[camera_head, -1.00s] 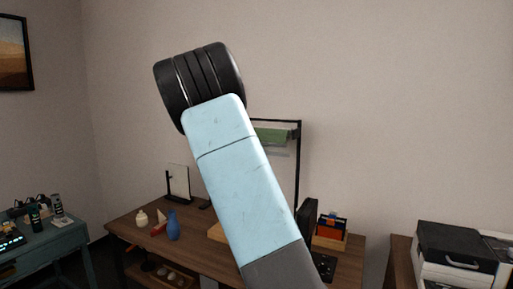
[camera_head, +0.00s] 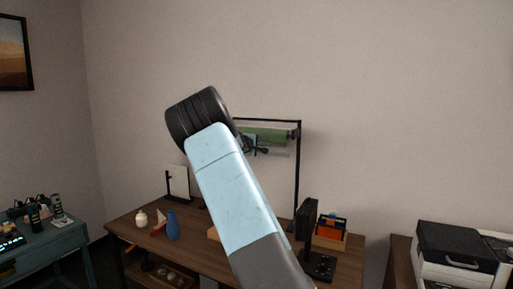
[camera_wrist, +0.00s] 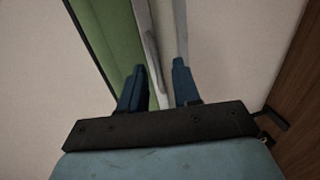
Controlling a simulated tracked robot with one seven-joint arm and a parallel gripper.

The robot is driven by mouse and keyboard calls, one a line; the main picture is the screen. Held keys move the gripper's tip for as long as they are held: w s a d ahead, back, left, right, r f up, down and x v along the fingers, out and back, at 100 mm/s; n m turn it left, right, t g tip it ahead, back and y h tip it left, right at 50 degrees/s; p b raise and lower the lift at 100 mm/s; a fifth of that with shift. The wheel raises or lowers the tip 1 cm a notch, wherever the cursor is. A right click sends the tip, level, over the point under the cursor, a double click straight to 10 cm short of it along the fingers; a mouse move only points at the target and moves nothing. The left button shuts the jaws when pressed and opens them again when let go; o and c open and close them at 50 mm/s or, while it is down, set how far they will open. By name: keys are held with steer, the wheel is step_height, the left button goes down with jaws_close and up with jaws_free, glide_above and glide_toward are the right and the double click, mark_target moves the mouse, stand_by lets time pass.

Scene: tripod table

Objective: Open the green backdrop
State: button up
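The green backdrop (camera_head: 268,134) is rolled up near the top of a black frame standing on the brown table. It also shows in the wrist view as a green band (camera_wrist: 112,38) at the upper left. A pale grey strip or bar (camera_wrist: 151,45) runs alongside it. My gripper (camera_wrist: 160,68) has its two blue fingers apart, with the pale strip in line with the gap between them. I cannot tell whether the strip lies between the fingers or beyond them. In the head view my gripper (camera_head: 256,149) is small and dark just below the roll, partly hidden by my arm.
The brown table (camera_head: 123,226) holds a blue vase (camera_head: 172,225), a white jar (camera_head: 141,218), a white panel (camera_head: 178,181), a black upright device (camera_head: 306,222) and an orange box (camera_head: 331,225). A teal table (camera_head: 60,245) stands left. A black case (camera_head: 458,247) is at right.

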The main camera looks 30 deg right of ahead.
steer(key=shift+w+d+f, duration=0.1)
steer(key=shift+w+d, duration=0.15)
steer(key=shift+d, duration=0.1)
jaws_close()
stand_by(1.2)
